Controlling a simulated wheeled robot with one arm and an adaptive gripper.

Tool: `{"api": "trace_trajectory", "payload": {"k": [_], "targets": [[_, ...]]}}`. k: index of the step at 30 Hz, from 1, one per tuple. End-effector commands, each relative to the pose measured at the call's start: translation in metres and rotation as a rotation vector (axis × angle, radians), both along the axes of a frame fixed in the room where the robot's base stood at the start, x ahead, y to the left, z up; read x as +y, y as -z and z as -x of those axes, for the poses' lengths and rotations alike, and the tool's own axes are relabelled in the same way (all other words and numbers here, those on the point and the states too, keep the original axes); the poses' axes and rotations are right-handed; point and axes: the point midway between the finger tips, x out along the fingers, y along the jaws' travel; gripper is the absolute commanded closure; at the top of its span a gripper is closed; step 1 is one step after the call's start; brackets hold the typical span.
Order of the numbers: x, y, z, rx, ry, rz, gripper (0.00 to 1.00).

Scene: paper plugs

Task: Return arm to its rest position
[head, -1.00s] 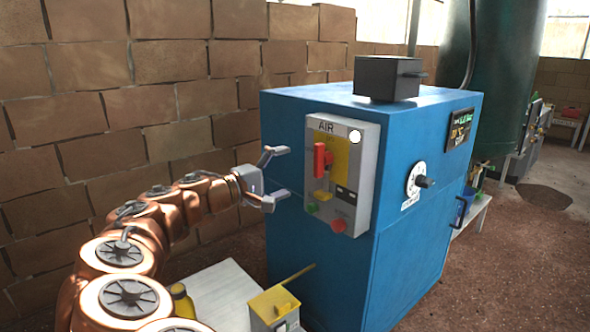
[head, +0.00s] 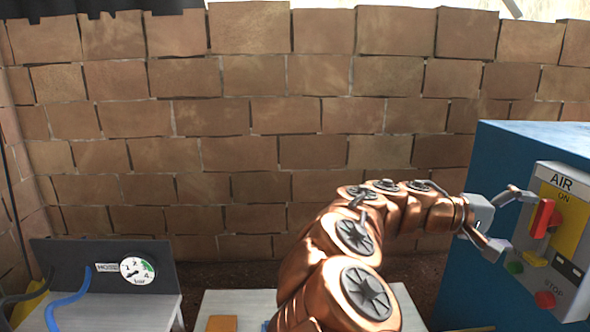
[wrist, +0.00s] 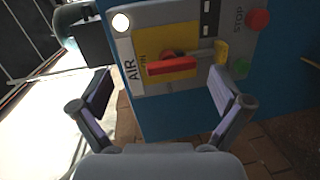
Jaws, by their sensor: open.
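My copper-coloured arm reaches right across the head view. My gripper (head: 512,222) is open in front of the left edge of the grey AIR panel (head: 545,180) on the blue cabinet. In the wrist view my gripper (wrist: 160,95) has its two fingers wide apart with nothing between them. The red lever (head: 541,218) stands upright on the panel's yellow plate. It also shows in the wrist view (wrist: 172,66), beyond the fingers. I cannot tell exactly how far the fingertips are from the panel.
The blue cabinet (head: 500,148) stands at the right. A brick wall (head: 240,150) runs behind my arm. At the lower left a bench (head: 120,312) carries a dark board with a pressure gauge (head: 137,270) and blue hoses. A pale table top (head: 245,302) lies below my arm.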

Motion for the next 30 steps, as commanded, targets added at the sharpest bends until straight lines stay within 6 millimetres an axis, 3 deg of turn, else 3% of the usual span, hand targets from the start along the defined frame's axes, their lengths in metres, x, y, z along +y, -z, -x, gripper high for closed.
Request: {"api": "trace_trajectory", "payload": {"k": [1,3,14,23,30], "targets": [[0.0,-0.023,0.016,-0.022,0.019,-0.044,0.0],[0.0,-0.031,0.034,-0.047,0.044,-0.112,0.0],[0.029,-0.048,0.111,-0.129,0.115,-0.483,0.0],[0.089,-0.054,0.157,-0.125,0.115,-0.817,0.0],[0.155,-0.064,0.191,-0.065,0.078,-1.081,0.0]]}}
